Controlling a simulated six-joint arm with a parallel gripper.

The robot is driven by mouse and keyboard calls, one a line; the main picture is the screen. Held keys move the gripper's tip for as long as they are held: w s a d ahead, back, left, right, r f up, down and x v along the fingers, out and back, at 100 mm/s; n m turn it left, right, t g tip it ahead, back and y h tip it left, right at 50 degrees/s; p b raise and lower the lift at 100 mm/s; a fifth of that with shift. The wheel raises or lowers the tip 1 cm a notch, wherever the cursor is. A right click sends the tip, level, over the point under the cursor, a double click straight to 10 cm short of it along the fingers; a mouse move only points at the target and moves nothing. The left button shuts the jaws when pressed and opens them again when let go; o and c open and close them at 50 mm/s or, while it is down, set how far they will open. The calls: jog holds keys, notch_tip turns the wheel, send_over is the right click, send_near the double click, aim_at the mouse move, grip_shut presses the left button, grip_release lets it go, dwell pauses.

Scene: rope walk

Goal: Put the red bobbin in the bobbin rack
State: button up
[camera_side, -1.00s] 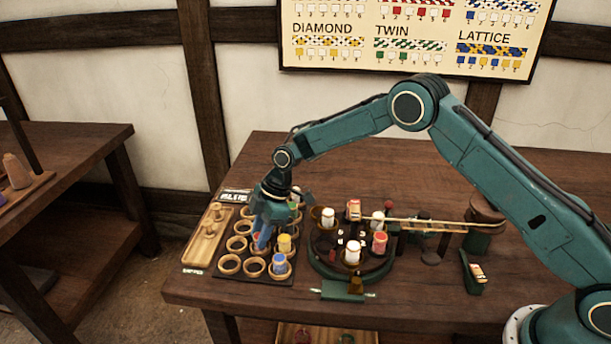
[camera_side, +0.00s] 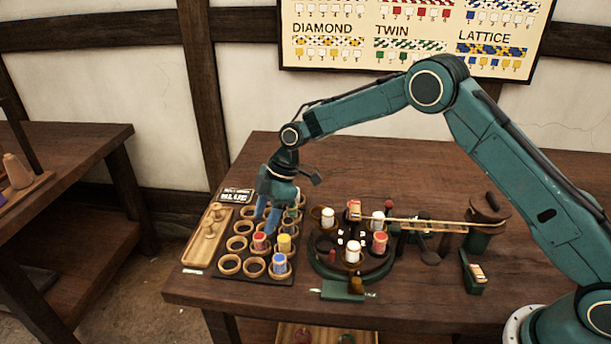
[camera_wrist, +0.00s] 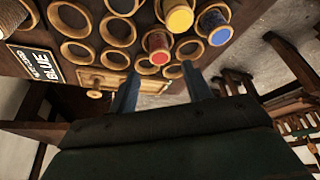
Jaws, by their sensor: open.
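My gripper (camera_side: 266,222) is above the rack, open and empty. In the wrist view its two fingers (camera_wrist: 160,72) are spread apart, with the red bobbin beyond them and clear of both. Another red bobbin (camera_side: 379,241) stands on the round carousel (camera_side: 318,265).
A blue bobbin (camera_side: 280,264) stands in the rack's front right ring; several rings are empty. A wooden tray (camera_side: 192,256) lies left of the rack, and a sign reading BLUE (camera_side: 236,195) stands behind. The carousel holds several bobbins to the right.

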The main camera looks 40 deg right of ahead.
jog(key=v, duration=0.7)
jog(key=shift+r, duration=0.25)
dwell(0.3)
jog(key=s+d+r+m+t+h, duration=0.1)
jog(key=s+d+r+m, duration=0.3)
jog(key=s+r, duration=0.45)
jog(key=s+d+r+m+t+h, duration=0.15)
jog(key=s+d+r+m, duration=0.25)
jog(key=s+r, duration=0.45)
jog(key=s+d+m+t+h, duration=0.1)
jog(key=s+d+m, duration=0.2)
jog(key=s, duration=0.8)
jog(key=s+d+m+t+h, duration=0.1)
jog(key=s+d+m, duration=0.2)
jog(key=s, duration=0.8)
jog(key=shift+s+d+f+m, duration=0.2)
jog(key=shift+d+f+m, duration=0.2)
jog(key=shift+m, duration=0.5)
